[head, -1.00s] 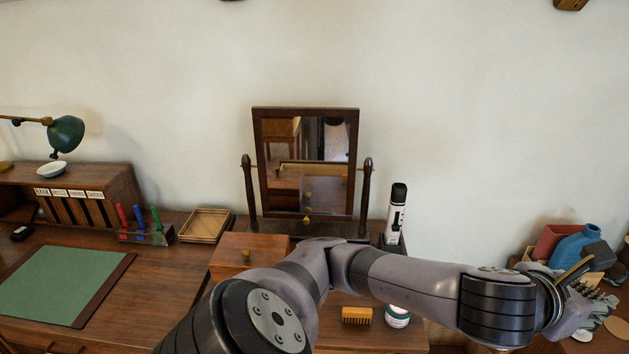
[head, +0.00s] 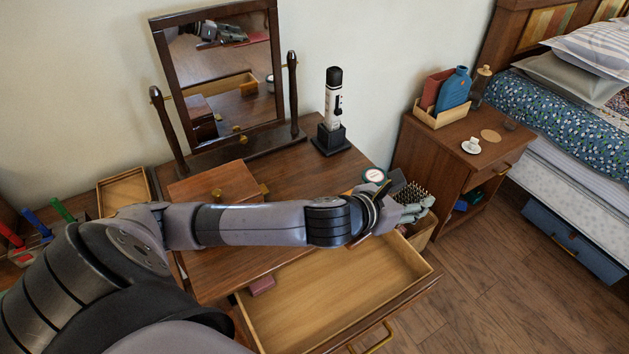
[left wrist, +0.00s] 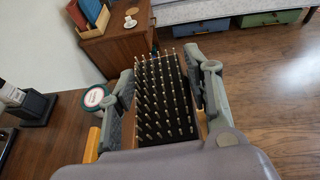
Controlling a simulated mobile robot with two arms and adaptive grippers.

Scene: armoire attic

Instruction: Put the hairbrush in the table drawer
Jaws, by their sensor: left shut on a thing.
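The hairbrush (left wrist: 162,100) shows in the left wrist view with its bristles facing the camera, between the two fingers of my left gripper (left wrist: 165,85). The gripper is shut on it. In the head view the hairbrush (head: 411,192) shows at the end of my left arm, and the left gripper (head: 408,208) is near the right edge of the dressing table. The table drawer (head: 330,300) stands open, in front of and below my left arm. A small pinkish block (head: 262,285) lies at its left back; the rest of its visible floor is bare. My right gripper is not in view.
On the dressing table (head: 300,165) stand a mirror (head: 222,75), a small wooden box (head: 215,185), a black-and-white device on a stand (head: 333,105) and a round jar (head: 373,175). A nightstand (head: 455,150) and bed are at right. Open floor lies at lower right.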

